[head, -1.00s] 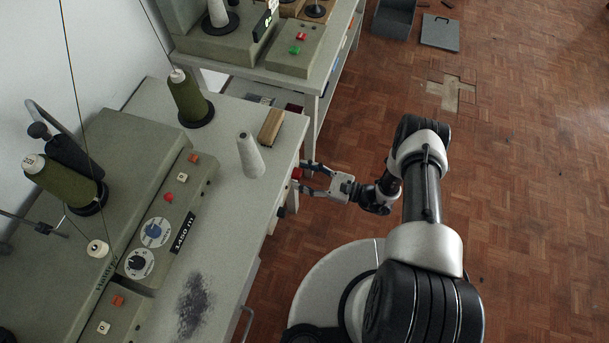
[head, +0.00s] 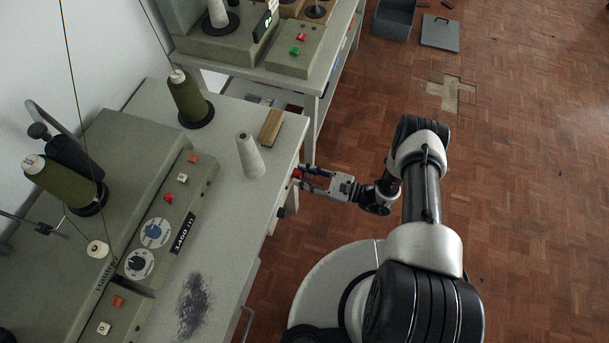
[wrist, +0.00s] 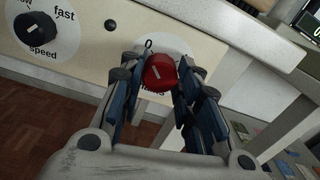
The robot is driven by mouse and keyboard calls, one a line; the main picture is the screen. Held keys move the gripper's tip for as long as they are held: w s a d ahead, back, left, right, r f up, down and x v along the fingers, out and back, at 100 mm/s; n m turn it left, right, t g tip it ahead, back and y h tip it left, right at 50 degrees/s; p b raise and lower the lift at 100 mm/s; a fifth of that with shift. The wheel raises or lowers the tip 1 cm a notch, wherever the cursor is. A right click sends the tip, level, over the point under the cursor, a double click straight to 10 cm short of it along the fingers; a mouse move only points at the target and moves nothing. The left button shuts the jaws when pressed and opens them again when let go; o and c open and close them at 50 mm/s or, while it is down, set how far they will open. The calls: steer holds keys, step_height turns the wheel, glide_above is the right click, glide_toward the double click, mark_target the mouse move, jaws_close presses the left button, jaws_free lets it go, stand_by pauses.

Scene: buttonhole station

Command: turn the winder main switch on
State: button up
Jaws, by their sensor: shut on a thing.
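The winder main switch is a red rotary knob (wrist: 161,72) on a white round dial plate (wrist: 180,49) on the cream front panel. A "0" shows at the plate's upper left; the lettering below is partly hidden by my fingers. The knob's pale pointer mark is slightly tilted. My gripper (wrist: 158,82) is shut on the knob, one finger on each side. In the head view my gripper (head: 304,179) reaches the table's front edge from the right, and only a little of the red knob (head: 297,174) shows.
A black speed knob (wrist: 36,27) sits left of the switch on the same panel. On the table (head: 232,226) above stand a white cone (head: 251,157), a wooden-backed brush (head: 271,127) and green thread cones (head: 188,98).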

steer(key=m+b, duration=0.3)
steer(key=shift+f+m, duration=0.1)
steer(key=shift+m, duration=0.3)
steer(key=m+b, duration=0.1)
steer(key=m, duration=0.2)
steer(key=shift+m, duration=0.3)
steer(key=m, duration=1)
steer(key=shift+m, duration=0.3)
steer(key=o, duration=1.1)
steer(key=shift+c, duration=0.2)
steer(key=shift+d, duration=0.1)
